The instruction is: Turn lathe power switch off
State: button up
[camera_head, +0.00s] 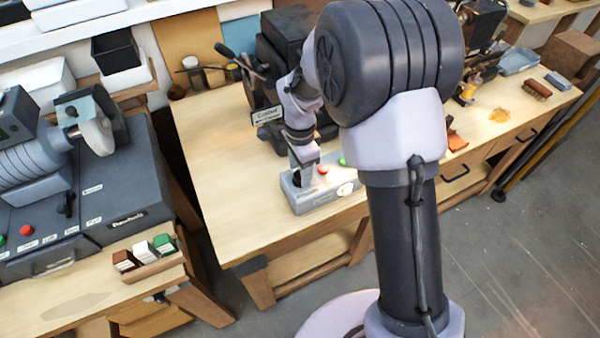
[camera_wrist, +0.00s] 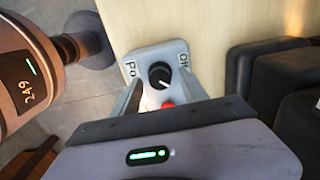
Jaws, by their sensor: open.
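A light grey switch box (camera_head: 325,195) stands on the middle workbench, with a red button (camera_head: 323,169) and a green button (camera_head: 342,161). In the wrist view the switch box (camera_wrist: 178,55) shows a round black knob (camera_wrist: 161,75) with a pale pointer mark slanting toward lower right, and a red button (camera_wrist: 167,103) below it. Lettering beside the knob is partly cut off. My gripper (camera_head: 304,178) is over the left end of the box, pointing down. In the wrist view my gripper (camera_wrist: 159,84) is open, its fingers on either side of the knob; contact cannot be told.
A dark machine (camera_head: 290,45) stands behind the box, partly hidden by my arm. A grey machine (camera_head: 95,180) with its own red button (camera_head: 26,229) stands on the left bench. A brush (camera_head: 537,90) lies at the right. Bare bench top (camera_head: 225,190) lies left of the box.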

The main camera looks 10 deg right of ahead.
jog(key=shift+f, duration=0.2)
grip_shut()
